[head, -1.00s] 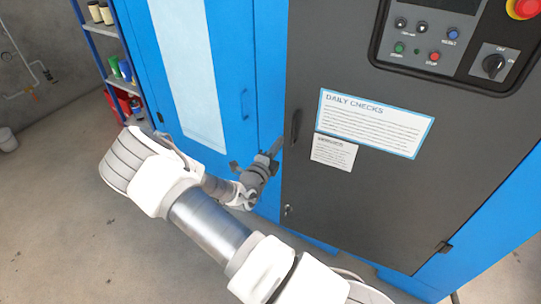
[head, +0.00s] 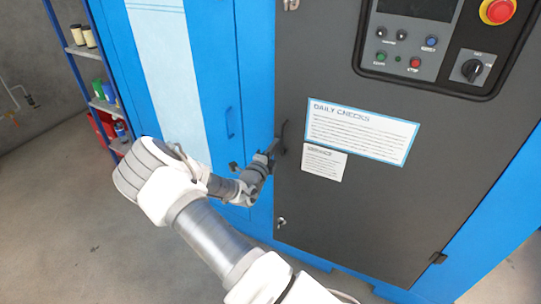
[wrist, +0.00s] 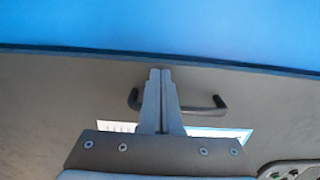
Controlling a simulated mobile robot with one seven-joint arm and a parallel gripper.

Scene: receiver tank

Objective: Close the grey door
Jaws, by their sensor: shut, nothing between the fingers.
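The grey door (head: 350,215) fills the middle and right of the head view, on a blue cabinet. Its hinge side is at the right; its black handle (head: 283,136) is near the left edge. My gripper (head: 272,149) is at that left edge, just beside the handle. In the wrist view my gripper (wrist: 159,72) is shut and empty, its fingers in front of the grey door (wrist: 60,95) and overlapping the handle (wrist: 219,101). The fingertips point towards the door's edge along the blue cabinet. I cannot tell whether they touch the door or how wide any gap is.
A control panel (head: 425,45) with buttons and a red stop knob (head: 497,10) is at the upper right. Blue panels (head: 215,50) are to the left. A shelf (head: 95,70) with bottles stands at the far left. Floor at lower left is clear.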

